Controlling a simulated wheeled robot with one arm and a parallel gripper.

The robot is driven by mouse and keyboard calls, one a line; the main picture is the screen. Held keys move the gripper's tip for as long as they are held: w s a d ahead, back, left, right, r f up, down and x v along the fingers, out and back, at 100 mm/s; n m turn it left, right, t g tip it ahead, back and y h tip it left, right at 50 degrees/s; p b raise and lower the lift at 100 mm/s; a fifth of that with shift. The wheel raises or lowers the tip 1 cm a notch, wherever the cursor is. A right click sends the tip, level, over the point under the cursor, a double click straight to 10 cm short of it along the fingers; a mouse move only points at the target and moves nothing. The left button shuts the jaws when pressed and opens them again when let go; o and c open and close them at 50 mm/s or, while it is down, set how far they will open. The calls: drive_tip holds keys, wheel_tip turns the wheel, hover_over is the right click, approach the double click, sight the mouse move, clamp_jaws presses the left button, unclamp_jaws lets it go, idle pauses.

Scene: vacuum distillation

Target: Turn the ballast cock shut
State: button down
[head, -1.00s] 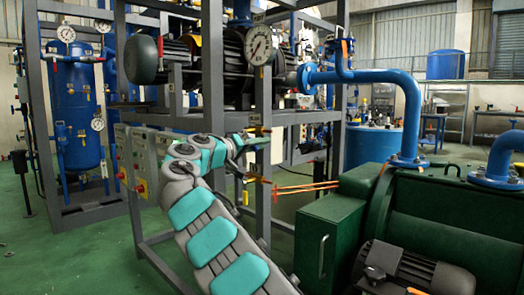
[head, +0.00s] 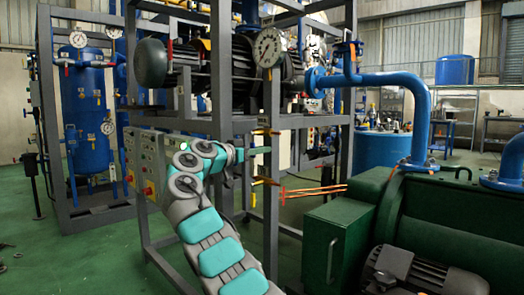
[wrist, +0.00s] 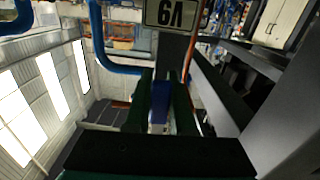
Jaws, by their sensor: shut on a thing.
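My gripper (head: 268,150) is beside the grey frame, between an upper brass fitting (head: 266,131) and a lower brass fitting (head: 265,181). In the wrist view, the two dark green fingers of my gripper (wrist: 160,103) are shut on a blue piece (wrist: 159,105), which appears to be the ballast cock's handle. The fingers hide much of it, so I cannot tell how far it is turned. A tag (wrist: 172,12) reading V9 upside down is just beyond the fingertips. In the head view the blue piece cannot be made out.
Grey frame posts (head: 272,200) stand close around my gripper. Orange-red rods (head: 312,191) stick out to the right. A green machine box (head: 335,235) is at the lower right. A control panel (head: 145,165) is left of my arm.

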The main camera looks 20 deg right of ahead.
drive_tip(key=shift+w+a+m, duration=0.1)
drive_tip(key=shift+w+m, duration=0.05)
drive_tip(key=shift+m, duration=0.15)
drive_tip(key=c, duration=0.8)
unclamp_jaws()
drive_tip(key=shift+o, duration=0.2)
drive_tip(key=v, duration=0.7)
drive_tip(key=shift+a+b, duration=0.3)
drive_tip(key=shift+a, duration=0.05)
